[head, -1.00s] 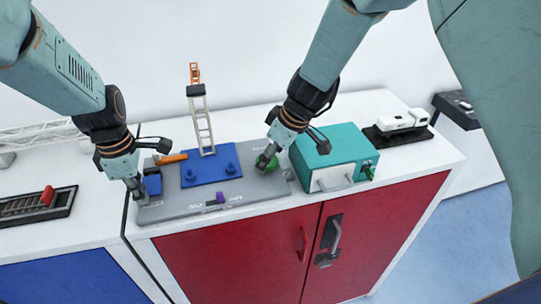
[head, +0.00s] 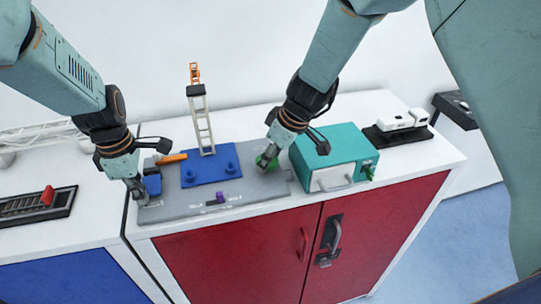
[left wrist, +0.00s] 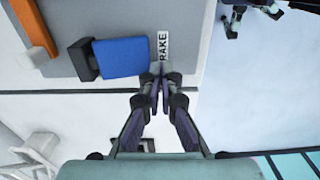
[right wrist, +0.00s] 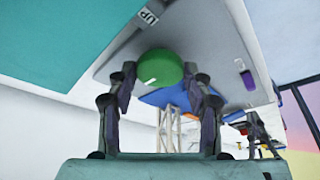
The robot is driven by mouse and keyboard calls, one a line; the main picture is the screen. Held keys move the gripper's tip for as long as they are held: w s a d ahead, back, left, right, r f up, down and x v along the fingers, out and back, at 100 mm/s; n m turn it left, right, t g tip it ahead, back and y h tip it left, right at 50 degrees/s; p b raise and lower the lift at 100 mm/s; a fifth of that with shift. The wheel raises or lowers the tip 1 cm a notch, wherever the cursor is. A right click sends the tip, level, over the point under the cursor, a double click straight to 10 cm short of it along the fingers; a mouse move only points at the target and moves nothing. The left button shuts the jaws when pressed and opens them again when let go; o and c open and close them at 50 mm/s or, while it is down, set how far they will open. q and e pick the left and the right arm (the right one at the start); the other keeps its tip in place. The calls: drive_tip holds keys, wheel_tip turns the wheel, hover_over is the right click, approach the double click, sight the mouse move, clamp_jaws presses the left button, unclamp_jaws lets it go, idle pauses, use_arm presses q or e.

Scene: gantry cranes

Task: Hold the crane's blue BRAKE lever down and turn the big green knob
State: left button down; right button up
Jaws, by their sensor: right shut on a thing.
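The blue BRAKE lever (head: 153,185) is at the left end of the grey panel (head: 262,187). It also shows as a blue block in the left wrist view (left wrist: 122,58), beside a label partly hidden by my fingers. My left gripper (head: 142,200) is shut with its fingertips (left wrist: 159,72) together at the lever's edge. I cannot tell how far the lever is pressed. The big green knob (head: 267,162) is at the panel's right. My right gripper (head: 270,151) is shut on it, with one finger on each side of the knob in the right wrist view (right wrist: 160,67).
A blue base (head: 211,170) with a small crane tower (head: 203,128) stands mid-panel. An orange handle (head: 171,159) is behind the BRAKE lever, and a purple slider (head: 221,197) is in front. A teal box (head: 330,155) stands close right of my right gripper.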

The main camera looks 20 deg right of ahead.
drive_tip(key=shift+s+a+m, duration=0.1)
drive_tip(key=shift+m, duration=0.3)
drive_tip(key=m, duration=0.2)
drive_tip(key=m+h, duration=0.1)
drive_tip(key=shift+s+a+m+t+h, duration=0.1)
drive_tip(key=shift+a+m+t+h, duration=0.05)
drive_tip(key=shift+m+t+h, duration=0.2)
drive_tip(key=shift+a+f+m+t+h, duration=0.15)
drive_tip(key=shift+m+h, duration=0.2)
drive_tip(key=shift+m, duration=0.65)
drive_tip(key=shift+d+r+m+t+h, duration=0.1)
drive_tip(key=shift+m+h, duration=0.2)
drive_tip(key=shift+m, duration=0.95)
drive_tip(key=o, duration=1.2)
drive_tip(key=shift+c, duration=0.2)
